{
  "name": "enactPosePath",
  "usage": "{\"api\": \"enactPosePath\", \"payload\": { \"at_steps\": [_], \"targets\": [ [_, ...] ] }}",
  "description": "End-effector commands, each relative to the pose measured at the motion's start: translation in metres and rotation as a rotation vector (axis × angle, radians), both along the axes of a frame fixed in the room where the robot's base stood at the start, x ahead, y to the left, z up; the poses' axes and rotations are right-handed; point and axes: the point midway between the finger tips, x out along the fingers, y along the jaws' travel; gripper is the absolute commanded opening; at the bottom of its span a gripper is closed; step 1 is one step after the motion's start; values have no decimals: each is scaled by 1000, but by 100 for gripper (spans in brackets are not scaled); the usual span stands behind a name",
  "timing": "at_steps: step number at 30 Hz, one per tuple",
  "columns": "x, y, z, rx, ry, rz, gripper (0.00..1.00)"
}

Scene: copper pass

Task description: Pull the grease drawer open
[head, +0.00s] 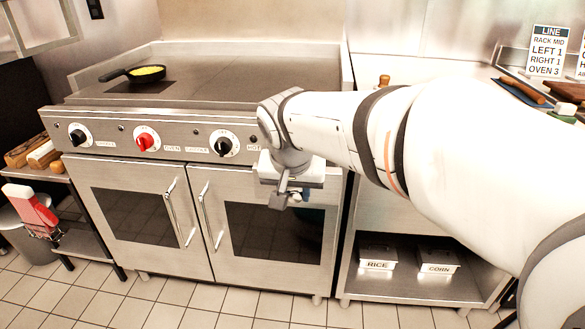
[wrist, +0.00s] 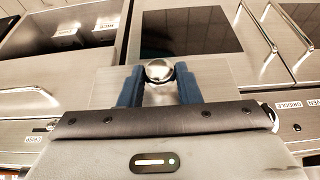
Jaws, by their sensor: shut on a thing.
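The grease drawer appears as a plain steel front (wrist: 106,90) in the wrist view, under the control panel of the range. A round shiny knob (wrist: 159,70) stands out from it. My gripper (wrist: 160,92) has its two blue fingers on either side of the knob, shut on it. In the head view my gripper (head: 288,192) is at the right end of the range, just below the control panel, and hides most of the drawer and the knob. I cannot tell how far the drawer stands out.
Two oven doors (head: 268,273) with upright bar handles are below. Black and red dials (head: 145,140) line the control panel. A pan (head: 132,75) sits on the griddle. RICE and CORN bins (head: 377,257) stand on the right lower shelf. The floor (head: 200,300) in front is clear.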

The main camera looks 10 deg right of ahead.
Motion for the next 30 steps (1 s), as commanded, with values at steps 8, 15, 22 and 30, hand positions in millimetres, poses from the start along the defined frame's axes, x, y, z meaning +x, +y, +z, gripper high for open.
{"api": "enactPosePath", "payload": {
  "at_steps": [8, 15, 22, 30],
  "targets": [
    [-30, 10, 0, 0, 0, 1, 0],
    [-36, 12, 0, -1, 0, 1, 0],
    [-35, 12, 1, -1, 0, 0, 0],
    [-35, 12, 1, 0, 0, 1, 51]
  ]
}}
